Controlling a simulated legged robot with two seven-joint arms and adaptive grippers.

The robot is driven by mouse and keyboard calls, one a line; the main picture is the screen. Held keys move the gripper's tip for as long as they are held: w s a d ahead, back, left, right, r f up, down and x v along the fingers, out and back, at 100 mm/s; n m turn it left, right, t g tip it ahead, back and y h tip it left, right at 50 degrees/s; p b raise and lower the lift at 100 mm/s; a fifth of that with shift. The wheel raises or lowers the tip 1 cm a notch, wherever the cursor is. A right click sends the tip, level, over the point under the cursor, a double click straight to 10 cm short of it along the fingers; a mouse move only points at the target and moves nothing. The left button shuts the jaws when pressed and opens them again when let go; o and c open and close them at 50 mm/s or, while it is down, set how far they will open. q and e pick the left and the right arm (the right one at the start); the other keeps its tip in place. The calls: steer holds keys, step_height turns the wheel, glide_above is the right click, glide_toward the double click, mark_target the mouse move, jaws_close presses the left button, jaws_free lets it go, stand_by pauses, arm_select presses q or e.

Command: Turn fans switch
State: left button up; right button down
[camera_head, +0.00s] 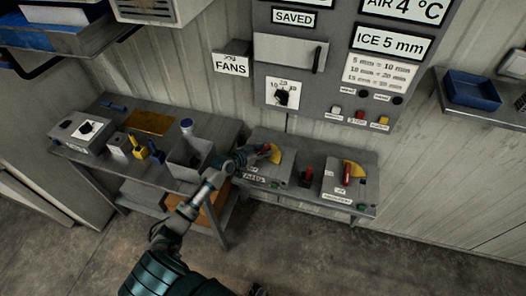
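The left switch box (268,177) stands on the low grey bench in the middle of the head view. It carries a label that seems to read FANS, a yellow sector plate (276,155) and a reddish switch handle, partly hidden by my gripper. My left gripper (262,155) reaches in from the lower left, with its fingertips at the handle, left of the yellow plate. Whether the fingers are closed on the handle or only beside it is too small to tell. A FANS sign (231,65) is on the wall above. I cannot make out my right gripper.
A similar box (350,185) with a red handle and yellow plate stands to the right, with a small red-topped item (307,176) between. A taller table (175,172) on the left holds an open bin (190,158) close to my arm. A control panel (322,60) hangs behind.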

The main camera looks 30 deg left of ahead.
arm_select(q)
steer(key=shift+f, duration=0.15)
steer(key=shift+s, duration=0.2)
steer(key=v, duration=1.1)
steer(key=shift+s+a, duration=0.1)
steer(key=shift+s, duration=0.15)
steer(key=shift+c, duration=0.3)
